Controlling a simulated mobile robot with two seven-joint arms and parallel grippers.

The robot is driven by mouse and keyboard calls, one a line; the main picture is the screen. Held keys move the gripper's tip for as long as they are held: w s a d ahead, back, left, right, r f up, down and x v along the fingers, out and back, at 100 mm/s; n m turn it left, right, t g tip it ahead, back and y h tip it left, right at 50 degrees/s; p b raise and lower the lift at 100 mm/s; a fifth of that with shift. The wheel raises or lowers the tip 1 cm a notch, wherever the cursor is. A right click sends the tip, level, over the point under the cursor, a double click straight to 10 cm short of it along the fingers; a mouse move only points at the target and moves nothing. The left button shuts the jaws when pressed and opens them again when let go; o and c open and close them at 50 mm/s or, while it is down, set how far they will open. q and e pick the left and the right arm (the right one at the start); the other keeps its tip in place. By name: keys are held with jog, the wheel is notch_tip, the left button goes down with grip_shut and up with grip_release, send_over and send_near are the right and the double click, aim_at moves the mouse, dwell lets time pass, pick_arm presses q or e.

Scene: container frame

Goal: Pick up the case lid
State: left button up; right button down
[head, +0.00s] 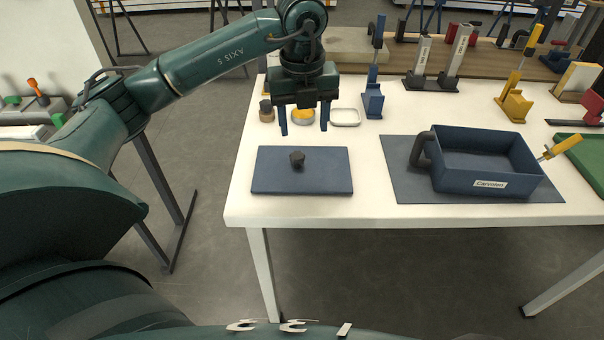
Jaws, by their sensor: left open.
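The case lid (325,176) is a flat dark blue rectangle with a black knob (297,158) on top. It lies on the white table near the front left corner. My left gripper (304,128) is open and empty, with its two blue fingers pointing down. In the head view it appears just above and behind the lid's far edge, apart from the knob. An open dark blue case (486,160) with a black handle and a name label stands to the right on a grey mat. My right gripper is not in view.
Behind the gripper are a small brown jar (266,111), a yellow-topped round item (303,117) and a small pale tray (345,117). A blue stand (373,100) holds an upright tool. A green tray (588,160) is at the right edge. Bare table surrounds the lid.

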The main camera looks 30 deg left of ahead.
pick_arm(q)
jog(key=a, duration=0.2)
send_over(297, 156)
jog(key=s, duration=0.1)
jog(key=shift+n+y, duration=0.3)
jog(key=shift+y, duration=0.1)
jog(key=f, duration=0.6)
jog(key=shift+d+f, duration=0.25)
jog(key=shift+d, duration=0.15)
jog(key=shift+w+a+f, duration=0.15)
jog(key=shift+w+f, duration=0.05)
jog(key=shift+f, duration=0.75)
jog(key=shift+w+a+f, duration=0.1)
jog(key=shift+w+f, duration=0.1)
jog(key=shift+f, duration=0.75)
jog(key=shift+w+a+f, duration=0.15)
jog(key=shift+w+f, duration=0.05)
jog(key=shift+f, duration=0.75)
jog(key=shift+c, duration=0.5)
jog(key=c, duration=1)
